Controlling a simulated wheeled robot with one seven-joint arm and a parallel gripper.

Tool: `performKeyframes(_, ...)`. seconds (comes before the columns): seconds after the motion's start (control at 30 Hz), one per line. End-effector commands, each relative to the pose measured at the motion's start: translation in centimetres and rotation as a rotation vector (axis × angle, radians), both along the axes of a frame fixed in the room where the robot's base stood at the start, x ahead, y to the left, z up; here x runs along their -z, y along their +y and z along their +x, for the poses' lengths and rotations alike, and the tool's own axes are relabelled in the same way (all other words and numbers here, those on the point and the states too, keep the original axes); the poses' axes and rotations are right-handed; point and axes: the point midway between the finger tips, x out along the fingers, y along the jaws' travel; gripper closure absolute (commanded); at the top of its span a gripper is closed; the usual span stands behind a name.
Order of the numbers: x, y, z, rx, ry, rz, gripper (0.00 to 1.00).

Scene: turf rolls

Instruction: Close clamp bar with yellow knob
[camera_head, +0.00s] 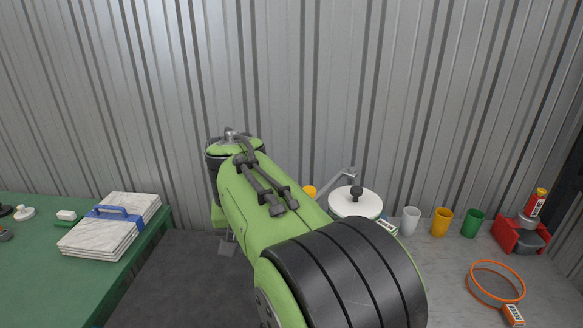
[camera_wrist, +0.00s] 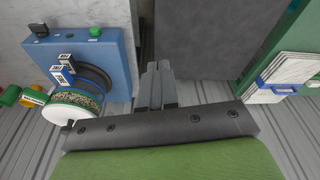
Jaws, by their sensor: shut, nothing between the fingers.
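A small yellow piece (camera_head: 309,191) shows just past my arm in the head view. It may be the yellow knob, but my arm hides most of it. A thin grey bar (camera_head: 335,180) slants up to the right beside it, behind a round white drum (camera_head: 355,203) with a black knob on top. I cannot tell whether this bar is the clamp bar. My gripper (camera_wrist: 157,70) is shut and empty in the wrist view, over open floor between two benches. In the head view my arm largely hides it.
A green table (camera_head: 40,290) with stacked marble-look slabs (camera_head: 112,225) stands left. The right bench (camera_head: 440,280) holds white (camera_head: 410,220), yellow (camera_head: 442,222) and green (camera_head: 472,223) cups, an orange hoop (camera_head: 497,268) and a red holder (camera_head: 508,236). A corrugated wall closes the back.

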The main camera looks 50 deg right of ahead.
Motion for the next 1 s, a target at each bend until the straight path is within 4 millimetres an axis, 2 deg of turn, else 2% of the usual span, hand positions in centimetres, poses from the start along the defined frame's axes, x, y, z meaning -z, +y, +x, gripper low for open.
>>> performKeyframes(0.03, -2.2, -1.5, 1.5, 0.062, 0.031, -0.018, 1.0)
performKeyframes(0.3, -7.3, -9.3, 7.9, 0.42, 0.172, -0.2, 1.0)
performKeyframes(0.4, -8.6, -11.2, 10.1, 0.518, 0.205, -0.299, 1.0)
performKeyframes(0.5, -9.3, -12.2, 11.8, 0.583, 0.224, -0.386, 1.0)
performKeyframes(0.63, -9.2, -12.7, 13.0, 0.62, 0.23, -0.451, 1.0)
performKeyframes(0.77, -8.3, -13.0, 13.0, 0.628, 0.232, -0.463, 1.0)
performKeyframes(1.0, -4.3, -15.4, 11.7, 0.628, 0.235, -0.458, 1.0)
